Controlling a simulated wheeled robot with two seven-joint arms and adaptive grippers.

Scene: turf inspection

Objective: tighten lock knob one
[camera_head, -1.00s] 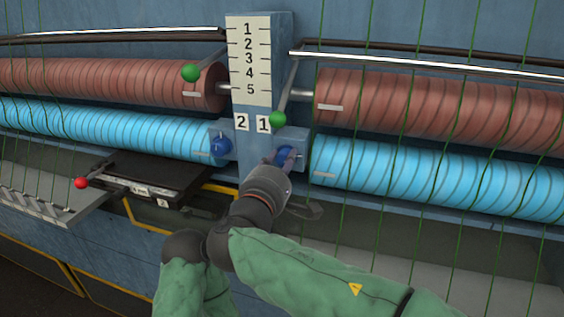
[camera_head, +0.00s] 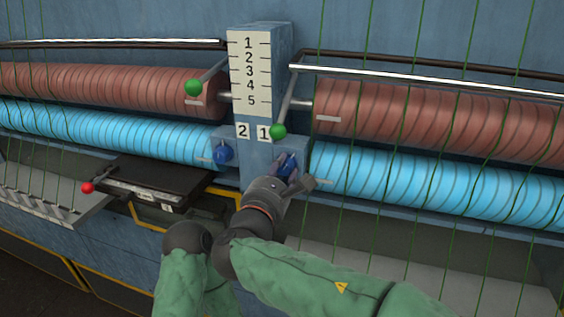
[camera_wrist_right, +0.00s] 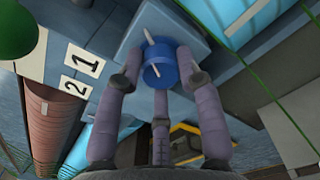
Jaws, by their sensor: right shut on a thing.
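Lock knob one (camera_head: 287,167) is a blue knob on the grey-blue block below label 1 (camera_head: 264,132). In the right wrist view this knob (camera_wrist_right: 162,66) shows a pale line across its face and another on the block above it. My right gripper (camera_head: 289,172) is shut on the knob. In the right wrist view its fingers (camera_wrist_right: 160,78) lie on both sides of the knob, with one finger below. A second blue knob (camera_head: 224,152) sits on the left side of the post, below label 2 (camera_head: 242,130). My left gripper is not in view.
The post carries a scale plate (camera_head: 249,75) numbered 1 to 5. Red-brown rollers (camera_head: 440,112) and light-blue rollers (camera_head: 440,186) flank the post, with green yarns in front. A dark tray (camera_head: 155,178) juts out at left.

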